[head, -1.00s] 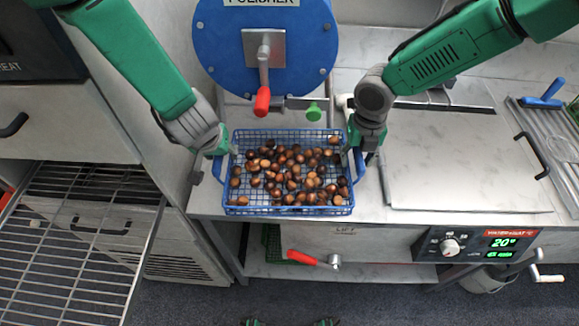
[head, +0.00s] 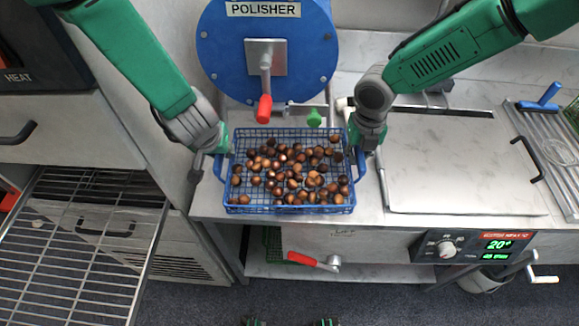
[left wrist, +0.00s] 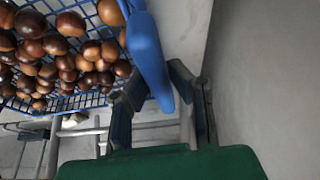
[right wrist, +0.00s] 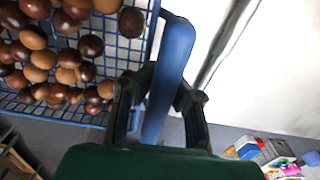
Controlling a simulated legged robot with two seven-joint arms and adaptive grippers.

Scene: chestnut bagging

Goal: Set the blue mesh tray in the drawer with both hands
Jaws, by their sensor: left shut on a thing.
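The blue mesh tray (head: 287,210), a wire basket with several brown chestnuts inside, is at the front of the steel counter, below the blue polisher. Whether it touches the counter is hard to tell. My left gripper (head: 217,152) is shut on its left handle, which shows between the fingers in the left wrist view (left wrist: 152,55). My right gripper (head: 362,150) is at the right handle, with its fingers closed around the handle (right wrist: 174,50) in the right wrist view. A pulled-out, drawer-like wire rack (head: 80,262) is at the lower left, empty where visible.
The polisher (head: 285,60) with a red-handled lever stands behind the tray. A flat metal lid (head: 455,165) and a control panel (head: 480,245) are to the right. A red-handled lever (head: 312,262) sticks out below the counter. A grey cabinet wall lies between rack and counter.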

